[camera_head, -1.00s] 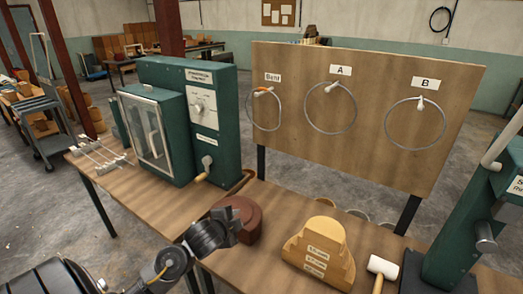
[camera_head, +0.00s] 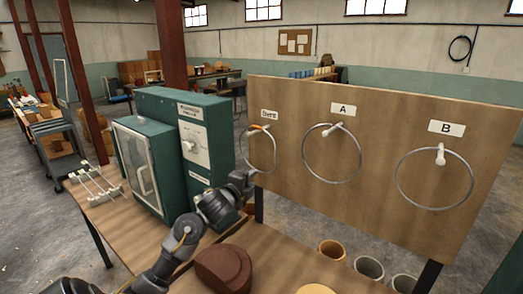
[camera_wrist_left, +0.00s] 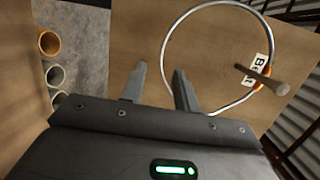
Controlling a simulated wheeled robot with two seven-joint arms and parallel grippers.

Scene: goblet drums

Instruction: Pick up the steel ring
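Three thin steel rings hang on pegs on an upright wooden board: one under the label "Bent" (camera_head: 275,159), one under A (camera_head: 345,178) and one under B (camera_head: 472,184). The "Bent" ring has an orange mark at its peg. In the left wrist view this ring (camera_wrist_left: 164,52) fills the upper middle. My left gripper (camera_head: 246,181) is open and empty, close to the lower left of the "Bent" ring. In the wrist view its two fingers (camera_wrist_left: 160,70) point at the board, with the ring's lower edge near the right finger; I cannot tell whether they touch. My right gripper is out of view.
The wooden board (camera_head: 400,120) stands behind the workbench (camera_head: 270,250). A green cabinet machine (camera_head: 208,140) stands left of my gripper. A brown block (camera_head: 224,268) sits on the bench below. Several open cylinders (camera_head: 369,267) stand below the board.

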